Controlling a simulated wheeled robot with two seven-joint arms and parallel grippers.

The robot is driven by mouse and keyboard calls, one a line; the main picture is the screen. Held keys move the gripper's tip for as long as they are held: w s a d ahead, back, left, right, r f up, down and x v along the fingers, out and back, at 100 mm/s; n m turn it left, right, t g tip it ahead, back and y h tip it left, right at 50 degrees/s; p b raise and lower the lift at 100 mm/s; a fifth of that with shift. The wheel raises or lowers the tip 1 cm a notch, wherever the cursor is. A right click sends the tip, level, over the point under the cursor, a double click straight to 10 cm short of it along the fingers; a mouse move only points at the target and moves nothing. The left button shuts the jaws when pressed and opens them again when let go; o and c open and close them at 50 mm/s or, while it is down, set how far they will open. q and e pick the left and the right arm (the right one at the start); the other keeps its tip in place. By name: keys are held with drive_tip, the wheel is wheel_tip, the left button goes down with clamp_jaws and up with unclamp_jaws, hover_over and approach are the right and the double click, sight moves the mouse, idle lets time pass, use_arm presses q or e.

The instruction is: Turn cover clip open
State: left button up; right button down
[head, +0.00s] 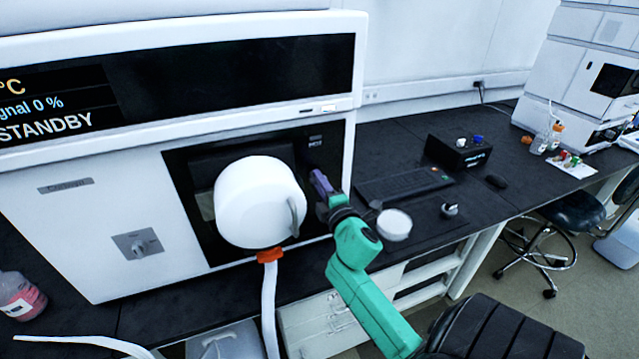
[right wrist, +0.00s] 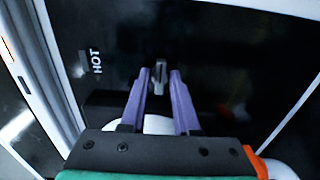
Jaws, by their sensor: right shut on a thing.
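In the head view my right gripper (head: 318,182) is at the right part of the black panel, beside the round white cover (head: 250,200). The clip is hidden there behind the fingers. My left gripper is not in view.
An orange fitting (head: 270,255) with a white hose (head: 270,310) hangs below the cover. On the bench to the right are a keyboard (head: 405,184), a white round dish (head: 395,224) and a black box (head: 458,152). A bottle (head: 20,295) stands at the lower left.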

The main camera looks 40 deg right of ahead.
drive_tip(key=shift+f, duration=0.1)
drive_tip(key=c, duration=0.9)
unclamp_jaws()
drive_tip(key=b+v, duration=0.3)
drive_tip(key=v, duration=1.1)
drive_tip(key=shift+s+a+b, duration=0.2)
drive_tip(key=shift+s+b, duration=0.05)
drive_tip(key=shift+b, duration=0.1)
